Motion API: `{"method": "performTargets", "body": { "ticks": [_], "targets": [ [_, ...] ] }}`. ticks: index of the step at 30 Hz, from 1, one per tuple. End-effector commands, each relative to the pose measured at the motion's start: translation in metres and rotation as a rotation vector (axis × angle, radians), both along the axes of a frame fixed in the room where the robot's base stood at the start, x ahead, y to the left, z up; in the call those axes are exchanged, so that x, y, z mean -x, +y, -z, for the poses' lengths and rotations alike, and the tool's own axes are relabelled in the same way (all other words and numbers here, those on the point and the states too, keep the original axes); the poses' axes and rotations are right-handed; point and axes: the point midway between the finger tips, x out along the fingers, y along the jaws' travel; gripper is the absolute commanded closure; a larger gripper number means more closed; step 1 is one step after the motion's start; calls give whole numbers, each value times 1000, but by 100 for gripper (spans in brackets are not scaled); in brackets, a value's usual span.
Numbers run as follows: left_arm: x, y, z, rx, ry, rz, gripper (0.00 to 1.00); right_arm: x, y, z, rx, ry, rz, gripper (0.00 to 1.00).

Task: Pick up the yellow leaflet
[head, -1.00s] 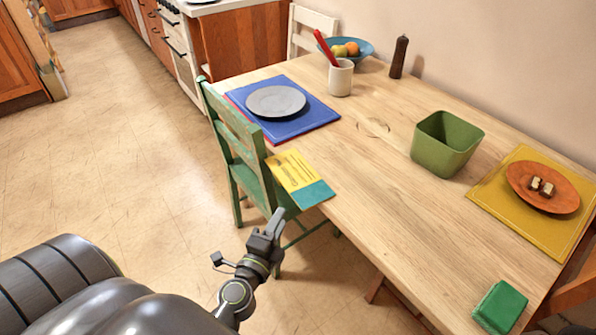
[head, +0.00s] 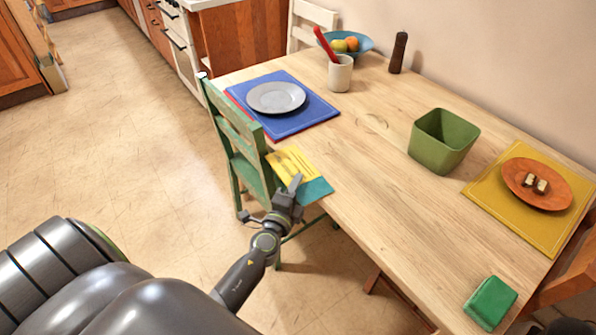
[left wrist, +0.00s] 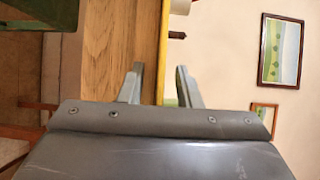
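The yellow leaflet (head: 290,160), with a teal end (head: 316,189), lies flat at the left edge of the wooden table and sticks out past it. My left gripper (head: 295,183) is at its near, teal end and hides part of it. In the left wrist view the leaflet shows edge-on as a thin yellow strip (left wrist: 163,50). The two fingers of my left gripper (left wrist: 159,86) are apart, one on each side of that strip, with gaps visible. My right gripper is not clearly seen; only a dark shape shows at the lower right corner of the head view.
A green chair (head: 240,135) stands close against the table edge beside the leaflet. A blue placemat (head: 310,119) with a grey plate (head: 276,97) lies beyond it. A green bin (head: 441,142) and a green box (head: 490,303) stand farther right. The table's middle (head: 375,200) is clear.

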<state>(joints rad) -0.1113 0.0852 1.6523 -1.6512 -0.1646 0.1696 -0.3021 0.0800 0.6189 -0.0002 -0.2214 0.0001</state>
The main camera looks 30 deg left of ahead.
Motion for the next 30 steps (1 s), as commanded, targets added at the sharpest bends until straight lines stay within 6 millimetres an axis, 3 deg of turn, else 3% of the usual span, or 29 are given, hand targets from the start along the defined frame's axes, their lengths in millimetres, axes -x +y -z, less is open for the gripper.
{"method": "performTargets", "body": {
  "ticks": [6, 13, 30],
  "targets": [
    [0, 0, 1, -1, 1, 0, 70, -2, 0, 0, -1, -4, 0, 69],
    [0, 0, 1, -1, 1, 0, 100, -2, 0, 0, -1, -5, -1, 69],
    [0, 0, -9, -1, 0, 0, 100, -3, 1, -8, -1, -5, -1, 69]
  ]
}}
